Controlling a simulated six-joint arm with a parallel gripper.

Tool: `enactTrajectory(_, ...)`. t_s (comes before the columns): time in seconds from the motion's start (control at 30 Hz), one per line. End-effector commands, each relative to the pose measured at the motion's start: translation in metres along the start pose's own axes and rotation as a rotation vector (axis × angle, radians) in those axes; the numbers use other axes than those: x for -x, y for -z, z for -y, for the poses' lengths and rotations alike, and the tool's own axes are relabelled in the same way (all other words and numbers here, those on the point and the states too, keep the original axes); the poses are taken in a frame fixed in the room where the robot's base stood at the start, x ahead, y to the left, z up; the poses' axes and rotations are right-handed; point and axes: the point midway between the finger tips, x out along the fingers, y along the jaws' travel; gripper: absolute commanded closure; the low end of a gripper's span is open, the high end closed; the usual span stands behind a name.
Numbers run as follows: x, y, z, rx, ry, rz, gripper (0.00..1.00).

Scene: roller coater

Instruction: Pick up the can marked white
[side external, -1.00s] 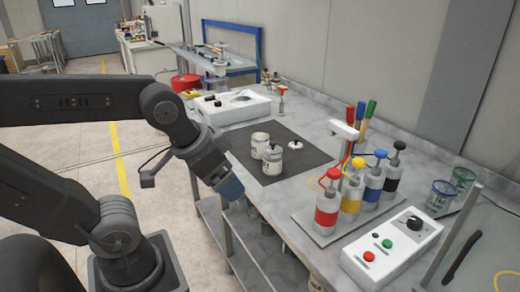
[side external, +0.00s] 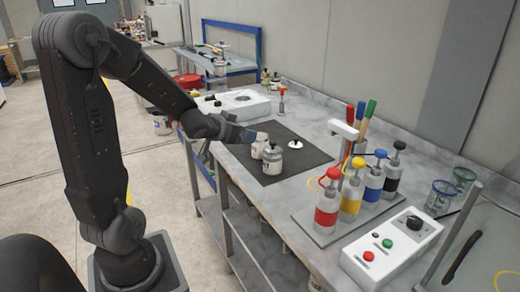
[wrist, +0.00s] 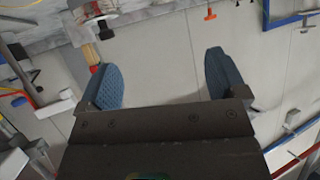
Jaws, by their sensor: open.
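Two small white cans stand upright on a dark mat (side external: 282,173) on the bench. The rear can (side external: 259,142) is partly hidden behind the front can (side external: 271,160). I cannot read which is marked white. A white lid-like disc (side external: 294,144) lies on the mat to their right. My gripper (side external: 246,135) is beside the rear can, close to its upper left in the side view; whether they touch I cannot tell. The wrist view shows the two blue fingers of my gripper (wrist: 162,72) wide apart with nothing held between them. No can is clearly visible there.
Pump bottles with red, yellow, blue and black tops (side external: 350,200) stand on a tray to the right. A control box (side external: 392,248) is at the front right. A white machine (side external: 232,102) stands behind the mat. The mat right of the cans is mostly clear.

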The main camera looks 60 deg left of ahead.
Motion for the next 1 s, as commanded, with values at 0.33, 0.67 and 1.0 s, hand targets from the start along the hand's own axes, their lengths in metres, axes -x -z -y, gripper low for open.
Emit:
enactTrajectory(0.33, -0.027, -0.025, 0.03, 0.07, -0.101, -0.082, 0.09)
enactTrajectory(0.67, -0.086, -0.02, 0.023, 0.068, -0.102, -0.081, 0.09)
enactTrajectory(1.0, -0.115, -0.018, 0.019, 0.068, -0.101, -0.082, 0.09)
